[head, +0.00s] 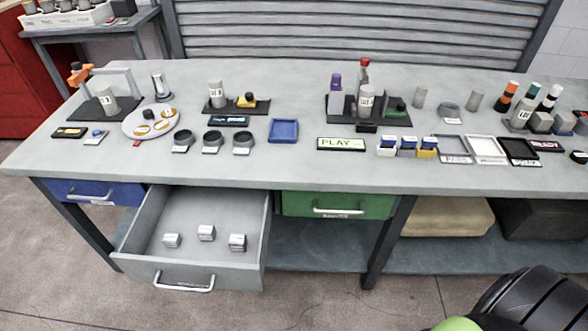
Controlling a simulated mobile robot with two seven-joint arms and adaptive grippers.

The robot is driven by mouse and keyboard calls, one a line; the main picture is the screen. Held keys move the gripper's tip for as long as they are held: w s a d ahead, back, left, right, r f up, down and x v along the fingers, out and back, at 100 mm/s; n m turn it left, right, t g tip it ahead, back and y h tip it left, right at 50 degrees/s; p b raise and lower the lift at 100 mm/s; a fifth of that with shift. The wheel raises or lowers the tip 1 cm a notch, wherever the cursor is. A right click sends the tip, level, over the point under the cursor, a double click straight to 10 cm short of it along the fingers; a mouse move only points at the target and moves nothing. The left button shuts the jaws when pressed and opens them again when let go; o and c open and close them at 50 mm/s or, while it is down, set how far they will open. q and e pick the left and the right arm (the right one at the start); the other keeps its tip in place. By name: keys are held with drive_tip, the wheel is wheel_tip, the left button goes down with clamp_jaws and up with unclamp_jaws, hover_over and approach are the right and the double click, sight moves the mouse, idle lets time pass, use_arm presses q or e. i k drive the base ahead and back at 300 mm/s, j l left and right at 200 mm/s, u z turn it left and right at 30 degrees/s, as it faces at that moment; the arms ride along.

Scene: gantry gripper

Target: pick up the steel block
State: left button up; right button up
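Several grey blocks could be the steel block, and I cannot read their labels. In the open grey drawer (200,268) lie three small grey blocks with pale labelled fronts: a left one (171,240), a middle one (206,232) and a right one (237,242). They stand apart from each other. Neither of my grippers shows. A dark rounded part with green, at the bottom right, seems to be mine.
The grey bench (285,171) carries a round tray (133,130), a blue tray (283,142), a PLAY sign (341,143) and black round holders (212,137). A blue drawer (70,188) and a green drawer (345,205) are shut. The bench's front strip is mostly clear.

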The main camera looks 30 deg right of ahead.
sight(238, 241)
drive_tip(key=z, duration=0.45)
drive_tip(key=l+z, duration=0.3)
drive_tip(key=i+l+z, duration=0.1)
drive_tip(key=l+z, duration=0.2)
drive_tip(key=l, duration=0.2)
drive_tip(key=i+l+z, duration=0.15)
drive_tip(key=l+z, duration=0.15)
drive_tip(key=i+l+z, duration=0.15)
drive_tip(key=l+z, duration=0.15)
drive_tip(key=l, duration=0.15)
drive_tip(key=i+l+z, duration=0.25)
drive_tip(key=i+l, duration=0.3)
drive_tip(key=l, duration=0.2)
drive_tip(key=i+l, duration=0.25)
drive_tip(key=l, duration=0.2)
drive_tip(key=i+l+z, duration=0.1)
drive_tip(key=i+l, duration=0.2)
drive_tip(key=l, duration=0.2)
